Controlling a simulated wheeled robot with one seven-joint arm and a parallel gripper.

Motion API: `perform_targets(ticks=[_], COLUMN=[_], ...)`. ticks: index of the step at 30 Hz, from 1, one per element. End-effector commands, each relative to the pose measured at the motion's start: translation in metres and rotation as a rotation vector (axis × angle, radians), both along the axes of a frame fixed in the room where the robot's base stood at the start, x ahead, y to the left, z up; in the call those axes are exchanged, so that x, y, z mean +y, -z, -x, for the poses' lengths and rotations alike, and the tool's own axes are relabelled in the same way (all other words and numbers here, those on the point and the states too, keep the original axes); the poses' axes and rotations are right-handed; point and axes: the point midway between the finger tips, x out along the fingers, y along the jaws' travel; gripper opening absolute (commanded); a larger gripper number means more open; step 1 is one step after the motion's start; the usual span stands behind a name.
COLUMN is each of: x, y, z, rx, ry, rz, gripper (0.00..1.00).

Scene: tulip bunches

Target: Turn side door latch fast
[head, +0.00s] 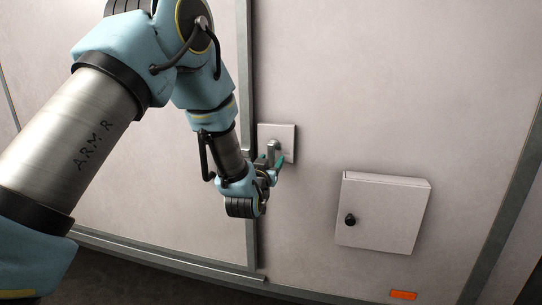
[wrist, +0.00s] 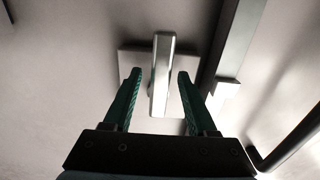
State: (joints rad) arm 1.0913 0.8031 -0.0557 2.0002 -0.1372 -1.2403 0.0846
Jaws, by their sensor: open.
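The latch is a grey metal lever handle (wrist: 163,60) on a pale square plate (head: 287,131) fixed to the wall panel, beside the dark vertical door-edge strip. In the wrist view the lever stands nearly upright in the picture. My gripper (wrist: 159,76) is open, with one green finger on each side of the lever. Gaps show between the lever and both fingers. In the head view my gripper (head: 273,161) is at the plate's lower part, and my wrist hides part of the latch area.
A pale wall box (head: 385,215) with a black knob (head: 350,220) is to the right of the latch. An orange tag (head: 403,295) is low on the wall. The dark vertical strip (head: 248,60) runs close beside the latch. The wall between latch and box is bare.

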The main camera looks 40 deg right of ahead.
Motion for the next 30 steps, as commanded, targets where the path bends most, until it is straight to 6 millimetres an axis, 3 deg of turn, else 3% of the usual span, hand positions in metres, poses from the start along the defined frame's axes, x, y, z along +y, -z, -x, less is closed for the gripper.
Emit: perform_targets(ticks=[11, 26, 30], x=[-0.0047, -0.0046, -0.0046], y=[0.0006, 0.0004, 0.0004], z=[-0.0034, -0.0033, -0.0033], rx=[0.0, 0.0, 0.0], ry=[0.0, 0.0, 0.0], rz=[0.0, 0.0, 0.0], gripper=[0.57, 0.01, 0.0])
